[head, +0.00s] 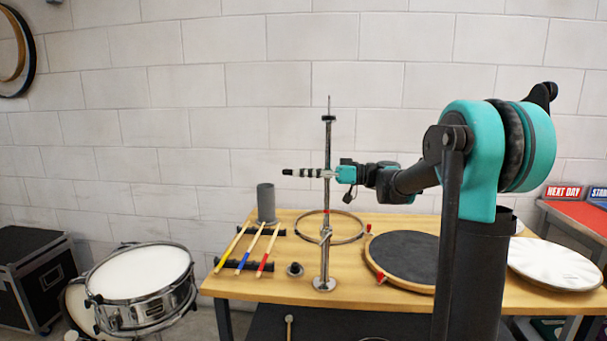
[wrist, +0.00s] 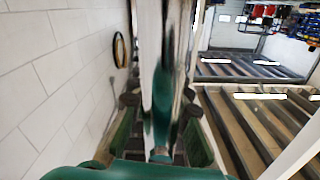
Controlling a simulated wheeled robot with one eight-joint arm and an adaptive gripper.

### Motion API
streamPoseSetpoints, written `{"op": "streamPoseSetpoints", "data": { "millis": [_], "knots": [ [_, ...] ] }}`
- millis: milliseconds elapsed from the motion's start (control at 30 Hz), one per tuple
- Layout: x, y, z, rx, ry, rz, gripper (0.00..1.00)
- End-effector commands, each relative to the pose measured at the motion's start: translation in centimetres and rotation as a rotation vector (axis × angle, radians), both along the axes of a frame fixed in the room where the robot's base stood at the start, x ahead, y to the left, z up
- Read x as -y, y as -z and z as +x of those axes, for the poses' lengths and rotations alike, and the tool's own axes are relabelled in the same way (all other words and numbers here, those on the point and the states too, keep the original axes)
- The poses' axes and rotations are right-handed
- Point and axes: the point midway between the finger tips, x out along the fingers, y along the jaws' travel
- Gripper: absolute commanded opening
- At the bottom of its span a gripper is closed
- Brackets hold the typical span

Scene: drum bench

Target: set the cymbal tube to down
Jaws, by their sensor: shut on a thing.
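The cymbal stand stands upright on the bench, with a round base (head: 323,284) and a clamp joint (head: 326,236) partway up. Its chrome cymbal tube (head: 327,145) rises above the joint to a dark collar and a thin rod at the top. My gripper (head: 329,173) comes in level from the right and is shut on the tube, well above the joint. In the wrist view the shiny tube (wrist: 163,60) fills the middle, close up, between the dark fingers. A black and silver banded piece sticks out left of the tube; I cannot tell what it belongs to.
A grey cup (head: 266,203) stands behind. A snare drum (head: 140,285) is at the left.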

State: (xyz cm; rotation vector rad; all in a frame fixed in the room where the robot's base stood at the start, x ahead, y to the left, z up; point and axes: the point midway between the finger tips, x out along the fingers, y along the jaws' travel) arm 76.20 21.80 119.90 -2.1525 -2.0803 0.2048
Motion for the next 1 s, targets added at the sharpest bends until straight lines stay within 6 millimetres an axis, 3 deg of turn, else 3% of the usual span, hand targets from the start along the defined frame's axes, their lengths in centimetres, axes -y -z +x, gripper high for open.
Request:
{"op": "streamPoseSetpoints", "data": {
  "millis": [167,400,600,1000],
  "knots": [
    [0.0,2.1,0.1,0.0,0.0,-0.001,0.0],
    [0.0,7.5,0.1,0.0,0.001,-0.001,0.0],
    [0.0,10.6,0.1,0.0,0.001,-0.001,0.0],
    [0.0,11.5,0.0,0.0,0.001,-0.006,0.0]
  ]
}}
